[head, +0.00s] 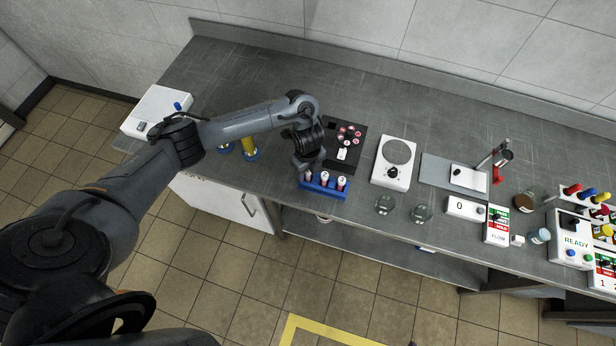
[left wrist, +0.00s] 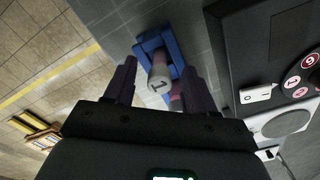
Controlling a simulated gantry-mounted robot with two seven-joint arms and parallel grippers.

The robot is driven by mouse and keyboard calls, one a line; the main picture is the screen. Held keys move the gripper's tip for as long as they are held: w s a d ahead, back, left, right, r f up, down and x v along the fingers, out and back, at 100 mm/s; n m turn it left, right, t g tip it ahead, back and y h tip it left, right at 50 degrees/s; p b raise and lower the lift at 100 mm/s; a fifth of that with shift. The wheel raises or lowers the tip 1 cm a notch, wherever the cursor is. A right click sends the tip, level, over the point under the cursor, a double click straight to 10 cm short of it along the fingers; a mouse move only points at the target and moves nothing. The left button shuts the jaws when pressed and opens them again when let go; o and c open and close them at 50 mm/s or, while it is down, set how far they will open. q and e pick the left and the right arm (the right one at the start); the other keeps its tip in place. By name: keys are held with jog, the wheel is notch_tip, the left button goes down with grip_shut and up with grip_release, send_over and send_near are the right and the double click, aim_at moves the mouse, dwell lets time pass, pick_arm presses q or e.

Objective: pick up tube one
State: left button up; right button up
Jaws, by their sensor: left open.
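A blue rack (head: 323,193) stands near the front edge of the bench and holds tubes with pale, numbered caps. Tube one (left wrist: 158,82), with a "1" on its cap, stands in the rack in the left wrist view, where the blue rack (left wrist: 150,44) shows behind it. My left gripper (head: 304,166) is over the left end of the rack, fingers pointing down. In the left wrist view the open fingers (left wrist: 160,68) lie on either side of tube one, with a gap visible. I cannot tell how deep they reach. A second tube (left wrist: 177,98) is partly hidden. My right gripper is out of view.

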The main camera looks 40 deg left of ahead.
pick_arm(q)
jog(key=shift+f, duration=1)
grip_shut()
notch_tip(320, 180, up, 10)
jog(key=p, duration=0.4)
jog(key=shift+r+p, duration=0.15)
jog(key=shift+p, duration=0.25)
notch_tip(320, 180, up, 4)
jog(key=p, duration=0.4)
jog(key=shift+r, duration=0.1)
